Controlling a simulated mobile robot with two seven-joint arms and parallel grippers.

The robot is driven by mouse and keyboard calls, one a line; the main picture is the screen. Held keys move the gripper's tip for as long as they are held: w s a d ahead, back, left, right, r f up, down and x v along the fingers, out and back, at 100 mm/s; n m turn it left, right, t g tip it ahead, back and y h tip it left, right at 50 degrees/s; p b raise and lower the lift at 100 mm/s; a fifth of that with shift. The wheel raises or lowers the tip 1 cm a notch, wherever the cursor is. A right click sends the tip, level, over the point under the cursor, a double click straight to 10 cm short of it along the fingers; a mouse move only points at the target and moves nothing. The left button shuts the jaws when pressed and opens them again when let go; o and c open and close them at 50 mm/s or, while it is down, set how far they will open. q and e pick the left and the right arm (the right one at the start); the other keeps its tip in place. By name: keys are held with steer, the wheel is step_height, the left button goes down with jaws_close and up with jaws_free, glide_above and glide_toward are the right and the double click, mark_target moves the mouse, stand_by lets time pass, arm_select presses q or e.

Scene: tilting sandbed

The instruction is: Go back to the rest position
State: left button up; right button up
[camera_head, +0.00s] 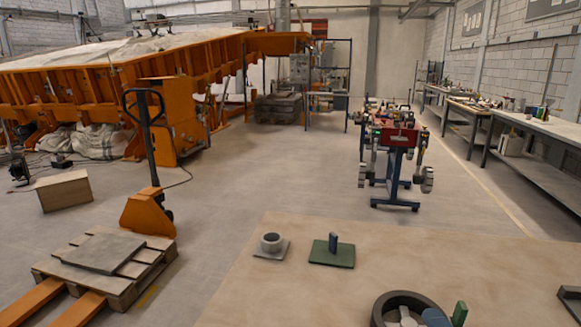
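Neither of my grippers nor my arms shows in the head view. A light brown table top (330,240) fills the lower right of the picture. On it lie a grey ring-shaped part on a square plate (271,245) and a green plate with a dark blue upright peg (332,252). A dark round bowl (383,308) at the bottom edge holds several grey and blue pieces, and a green block (459,313) stands at its right side. The bowl is cut off by the frame.
A dark angular object (570,297) lies at the table's right edge, partly cut off. An orange pallet jack (148,212) and a wooden pallet (125,287) stand at left, before the orange sandbed (160,95). A wheeled rover on a blue cart (393,160) stands behind the table. Mid-floor is clear.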

steer(key=s+d+f+m+g+h, duration=0.3)
steer(key=s+f+m+g, duration=0.1)
steer(key=s+f+m, duration=0.25)
steer(key=s+d+f+m+g+h, duration=0.3)
steer(key=s+f+m+g, duration=0.2)
steer(key=s+m, duration=0.15)
steer(key=s+a+f+m+g+y, duration=0.15)
steer(key=s+g, duration=0.25)
steer(key=s, duration=0.4)
steer(key=s+a+f+m+g+y, duration=0.1)
steer(key=s+f+m+g, duration=0.2)
steer(key=s, duration=0.5)
steer(key=w+f+n+t, duration=0.1)
steer(key=w+f+t, duration=0.5)
steer(key=w+t, duration=0.2)
steer(key=shift+w+a+f+p, duration=0.15)
steer(key=shift+w+f+p, duration=0.1)
steer(key=shift+w+p, duration=0.25)
